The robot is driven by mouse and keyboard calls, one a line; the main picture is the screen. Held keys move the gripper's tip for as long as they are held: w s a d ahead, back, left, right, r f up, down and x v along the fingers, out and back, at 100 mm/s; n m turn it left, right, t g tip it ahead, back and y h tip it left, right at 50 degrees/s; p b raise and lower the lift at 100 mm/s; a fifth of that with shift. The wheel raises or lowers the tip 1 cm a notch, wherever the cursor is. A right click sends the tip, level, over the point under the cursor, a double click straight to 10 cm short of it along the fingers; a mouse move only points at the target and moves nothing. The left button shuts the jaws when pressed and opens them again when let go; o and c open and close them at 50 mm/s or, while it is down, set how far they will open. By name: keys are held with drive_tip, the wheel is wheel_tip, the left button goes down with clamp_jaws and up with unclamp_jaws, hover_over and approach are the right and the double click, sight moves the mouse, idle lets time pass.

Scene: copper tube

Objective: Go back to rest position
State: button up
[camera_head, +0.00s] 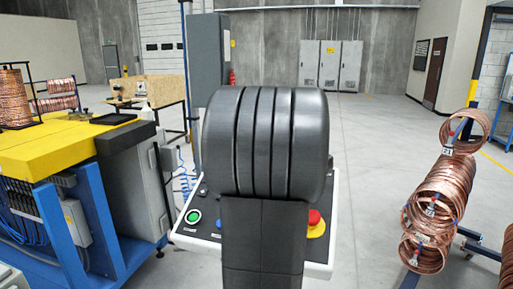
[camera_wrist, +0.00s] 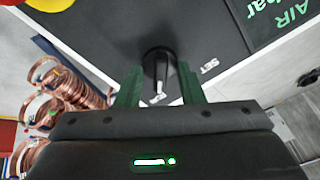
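My gripper (camera_wrist: 160,82) shows in the wrist view with two green fingers spread apart. A black rotary knob (camera_wrist: 157,62) with a white pointer mark sits on the dark control panel (camera_wrist: 110,40) between and beyond the fingertips. I see space between the fingers and the knob's narrow handle; I cannot tell how far the tips stand off the panel. In the head view my dark arm link covers the middle of the control panel (camera_head: 205,237), and the gripper and the knob are hidden there. A green button (camera_head: 193,216) and a red emergency stop (camera_head: 314,217) show on either side.
Copper coils (camera_head: 440,200) hang on a rack at right. A yellow-topped machine table (camera_head: 60,145) with a blue frame stands at left, close to the panel. A grey post and box (camera_head: 207,60) rise behind the panel. Open floor (camera_head: 375,150) lies behind and to the right.

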drive_tip(key=n, duration=1)
drive_tip(key=shift+y, duration=0.3)
drive_tip(key=shift+n, duration=0.3)
